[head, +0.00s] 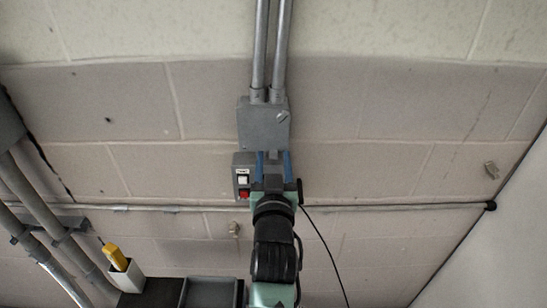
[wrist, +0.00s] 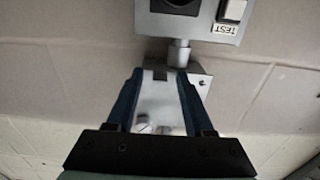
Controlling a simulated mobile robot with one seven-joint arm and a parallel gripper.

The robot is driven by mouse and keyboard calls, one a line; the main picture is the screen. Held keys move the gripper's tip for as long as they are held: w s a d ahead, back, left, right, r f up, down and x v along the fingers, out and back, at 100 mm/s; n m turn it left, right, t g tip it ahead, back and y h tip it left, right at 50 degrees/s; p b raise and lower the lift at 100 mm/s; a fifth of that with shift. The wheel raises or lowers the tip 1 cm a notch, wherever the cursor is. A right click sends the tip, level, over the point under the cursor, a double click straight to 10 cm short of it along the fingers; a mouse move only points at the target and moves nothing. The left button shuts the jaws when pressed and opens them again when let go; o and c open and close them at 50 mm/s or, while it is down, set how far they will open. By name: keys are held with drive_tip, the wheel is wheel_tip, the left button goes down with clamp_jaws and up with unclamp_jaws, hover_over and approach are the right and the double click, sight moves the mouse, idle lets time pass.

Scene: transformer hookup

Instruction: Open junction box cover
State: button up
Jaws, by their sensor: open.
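The junction box (head: 259,126) is a grey square box on the block wall, with two conduits entering its top and a slotted screw at the right of its cover. Its cover looks closed. My gripper (head: 273,156) is just below the box in the head view, its blue fingers pointing up and apart. In the wrist view my gripper (wrist: 160,74) is open, with one finger on each side of the pale grey cover (wrist: 157,98). A small dark tab or notch shows at the cover's edge between the fingertips. I cannot tell whether the fingers touch it.
A grey control box (head: 241,163) with a white switch and red button is left of my gripper; the wrist view shows its TEST label and a black round part. A thin conduit (head: 400,207) crosses below. Thick pipes (head: 40,226) and a yellow-handled tool (head: 116,257) are lower left.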

drive_tip(key=shift+w, duration=0.1)
drive_tip(key=shift+c, duration=0.3)
clamp_jaws()
idle(1.2)
